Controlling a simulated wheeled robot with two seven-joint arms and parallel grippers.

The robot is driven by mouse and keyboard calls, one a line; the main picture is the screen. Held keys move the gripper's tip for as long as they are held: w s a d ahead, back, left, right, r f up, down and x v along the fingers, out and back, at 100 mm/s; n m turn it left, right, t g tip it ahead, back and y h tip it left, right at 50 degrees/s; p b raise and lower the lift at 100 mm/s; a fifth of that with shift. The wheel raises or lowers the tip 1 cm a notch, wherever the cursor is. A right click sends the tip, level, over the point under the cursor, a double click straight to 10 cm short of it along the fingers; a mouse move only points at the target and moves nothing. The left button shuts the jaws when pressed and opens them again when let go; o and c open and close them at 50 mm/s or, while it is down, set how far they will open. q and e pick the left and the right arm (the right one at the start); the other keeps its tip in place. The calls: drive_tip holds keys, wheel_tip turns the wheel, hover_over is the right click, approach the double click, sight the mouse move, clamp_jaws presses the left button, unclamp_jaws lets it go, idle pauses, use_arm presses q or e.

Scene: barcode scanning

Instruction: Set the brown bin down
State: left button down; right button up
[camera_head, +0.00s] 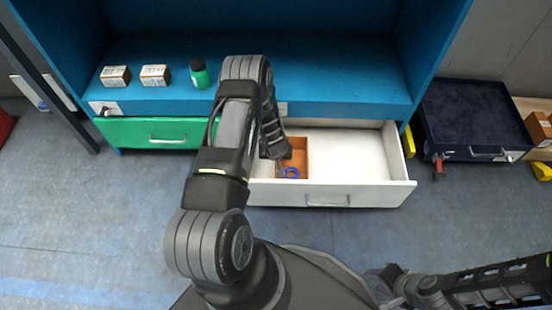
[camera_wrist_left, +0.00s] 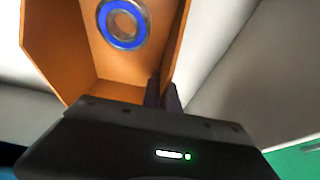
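The brown bin (camera_head: 299,152) is in the left part of the open white drawer (camera_head: 350,150). A blue-rimmed metal ring (camera_head: 291,173) lies in it; the ring also shows in the left wrist view (camera_wrist_left: 124,22). My left gripper (camera_head: 284,158) reaches down to the bin's left side. In the left wrist view its dark fingers (camera_wrist_left: 163,92) are close together on either side of the bin's wall (camera_wrist_left: 176,45). I cannot tell whether the bin touches the drawer floor. My right arm's dark slotted end (camera_head: 505,285) is at the bottom right; its fingertips do not show.
The blue shelf (camera_head: 330,85) above holds two small boxes (camera_head: 116,76) (camera_head: 155,75) and a green bottle (camera_head: 199,74). A green drawer front (camera_head: 150,132) is left of the white drawer. A dark blue case (camera_head: 475,115) stands at right. The drawer's right part is empty.

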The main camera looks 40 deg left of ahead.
use_arm(q)
drive_tip(key=shift+f, duration=0.2)
use_arm(e)
drive_tip(key=shift+f, duration=0.1)
use_arm(q)
drive_tip(key=shift+f, duration=0.15)
drive_tip(key=c, duration=1.6)
unclamp_jaws()
drive_tip(key=shift+c, duration=0.2)
drive_tip(key=shift+r, duration=0.2)
